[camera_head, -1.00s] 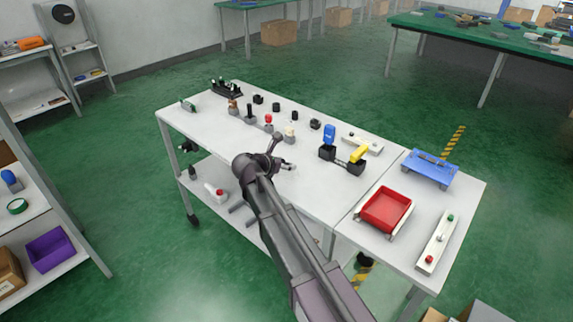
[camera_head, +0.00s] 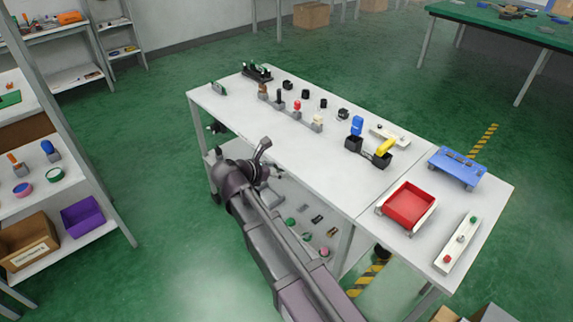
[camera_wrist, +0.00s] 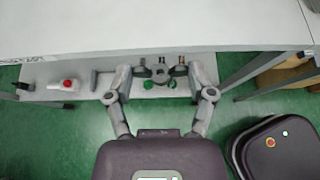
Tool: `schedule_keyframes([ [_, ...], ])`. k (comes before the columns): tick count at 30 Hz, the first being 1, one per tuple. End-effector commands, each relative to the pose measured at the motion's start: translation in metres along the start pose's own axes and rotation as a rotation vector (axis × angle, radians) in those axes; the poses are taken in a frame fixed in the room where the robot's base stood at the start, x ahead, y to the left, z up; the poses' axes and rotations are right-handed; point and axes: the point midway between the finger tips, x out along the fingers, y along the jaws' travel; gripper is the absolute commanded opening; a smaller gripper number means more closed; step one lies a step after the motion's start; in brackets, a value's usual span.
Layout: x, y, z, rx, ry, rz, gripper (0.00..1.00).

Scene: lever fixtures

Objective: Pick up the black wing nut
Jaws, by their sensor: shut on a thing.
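My gripper (camera_wrist: 160,75) reaches forward in the wrist view, with a finger on each side of a small dark grey winged piece with a round middle, which looks like the wing nut (camera_wrist: 160,71). The fingers are closed on its two sides. In the head view my gripper (camera_head: 270,162) is just off the near long edge of the white table (camera_head: 232,116), and the wing nut cannot be made out there.
The table carries a row of levers (camera_head: 297,107), black blocks with blue and yellow handles (camera_head: 368,151), a red tray (camera_head: 408,204) and a blue stand (camera_head: 457,166). A lower shelf (camera_wrist: 70,84) holds small parts.

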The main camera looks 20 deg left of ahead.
Motion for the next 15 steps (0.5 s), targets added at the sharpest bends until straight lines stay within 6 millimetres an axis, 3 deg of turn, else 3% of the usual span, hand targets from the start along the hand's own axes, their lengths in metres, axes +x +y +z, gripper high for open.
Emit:
schedule_keyframes([
  [15,-0.0056,-0.0007,-0.0024,0.0,0.0,-0.001,0.45],
])
